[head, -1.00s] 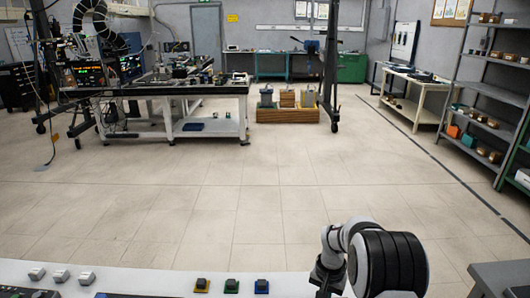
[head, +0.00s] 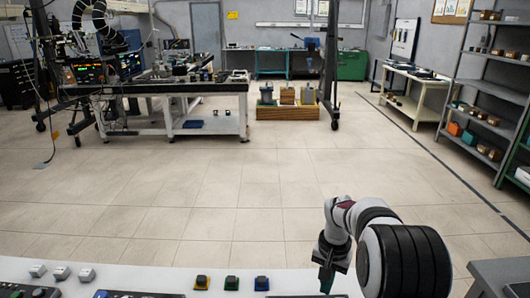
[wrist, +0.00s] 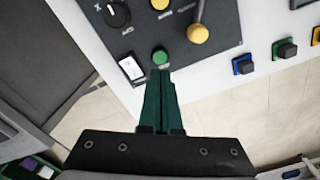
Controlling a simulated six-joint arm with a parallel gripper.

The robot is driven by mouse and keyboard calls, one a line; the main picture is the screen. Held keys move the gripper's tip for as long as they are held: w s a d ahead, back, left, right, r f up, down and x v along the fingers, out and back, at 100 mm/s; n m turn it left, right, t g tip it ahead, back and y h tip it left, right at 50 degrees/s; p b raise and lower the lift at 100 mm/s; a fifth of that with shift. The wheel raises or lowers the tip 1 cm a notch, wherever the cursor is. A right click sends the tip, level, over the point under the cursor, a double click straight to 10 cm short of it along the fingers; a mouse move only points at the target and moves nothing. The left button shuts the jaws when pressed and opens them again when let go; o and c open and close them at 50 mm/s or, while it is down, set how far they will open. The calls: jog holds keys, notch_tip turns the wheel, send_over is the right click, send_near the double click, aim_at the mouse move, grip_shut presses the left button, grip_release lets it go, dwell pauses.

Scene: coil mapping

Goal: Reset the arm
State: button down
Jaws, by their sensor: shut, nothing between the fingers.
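My gripper (wrist: 160,88) points away from the wrist camera with its two green fingers pressed together and nothing between them. In the wrist view the fingertips appear just below a green button (wrist: 160,56) on a dark control panel (wrist: 232,14); I cannot tell whether they touch it. In the head view my gripper (head: 325,280) hangs at the bottom, right of centre, over the white bench (head: 185,276).
The panel carries a black knob (wrist: 115,13), a white rocker switch (wrist: 131,68) and a yellow knob (wrist: 198,33). Yellow (head: 202,282), green (head: 232,283) and blue (head: 262,284) based buttons stand on the bench. Open floor (head: 200,200) lies beyond.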

jog(key=s+a+r, duration=0.4)
jog(key=s+r, duration=0.6)
jog(key=s, duration=0.3)
jog(key=s+a+y, duration=0.1)
jog(key=s+a, duration=0.1)
jog(key=s, duration=0.7)
jog(key=s+a, duration=0.2)
jog(key=s, duration=0.8)
jog(key=shift+r+y, duration=0.15)
jog(key=shift+y, duration=0.25)
jog(key=c, duration=1.5)
grip_release()
jog(key=shift+w, duration=0.1)
jog(key=shift+c, duration=0.2)
